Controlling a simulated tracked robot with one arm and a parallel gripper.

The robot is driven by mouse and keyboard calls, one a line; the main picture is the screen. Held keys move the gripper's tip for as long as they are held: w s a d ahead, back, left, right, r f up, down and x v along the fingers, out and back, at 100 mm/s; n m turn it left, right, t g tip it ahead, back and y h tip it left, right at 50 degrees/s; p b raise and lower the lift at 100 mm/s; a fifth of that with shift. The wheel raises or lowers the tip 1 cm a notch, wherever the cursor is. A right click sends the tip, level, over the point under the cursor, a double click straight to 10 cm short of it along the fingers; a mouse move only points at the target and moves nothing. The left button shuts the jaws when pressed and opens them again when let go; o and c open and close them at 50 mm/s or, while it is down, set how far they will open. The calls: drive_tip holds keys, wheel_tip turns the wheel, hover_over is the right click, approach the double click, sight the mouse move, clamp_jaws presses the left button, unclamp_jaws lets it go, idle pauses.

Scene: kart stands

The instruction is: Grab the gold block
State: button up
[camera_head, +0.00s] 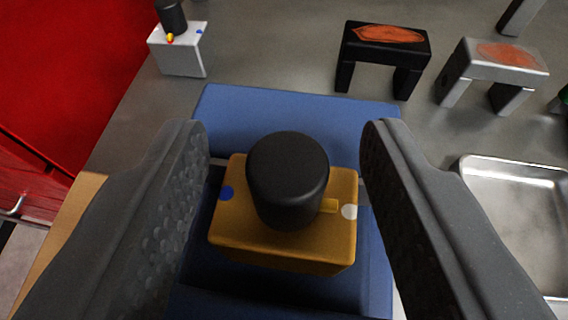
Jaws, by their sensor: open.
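The gold block (285,247) sits in the middle of the view on a blue stand (300,110). A black round knob (288,180) stands upright on its top. A blue dot shows on the block's left side and a whitish dot on its right. My gripper (285,150) is open, with one dark grey padded finger on each side of the block. Gaps show between the fingers and the block on both sides, so it is not held. The finger depth against the block is hard to tell.
A white block (182,52) with a black knob stands at the upper left. A black bridge-shaped piece (383,48) and a grey one (492,65), both with orange tops, stand at the upper right. A metal tray (520,210) lies right. A red surface (70,70) is left.

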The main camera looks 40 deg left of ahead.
drive_tip(key=shift+w+a+f, duration=0.15)
drive_tip(key=shift+w+a, duration=0.15)
drive_tip(key=shift+w, duration=0.1)
drive_tip(key=shift+c, duration=0.4)
clamp_jaws()
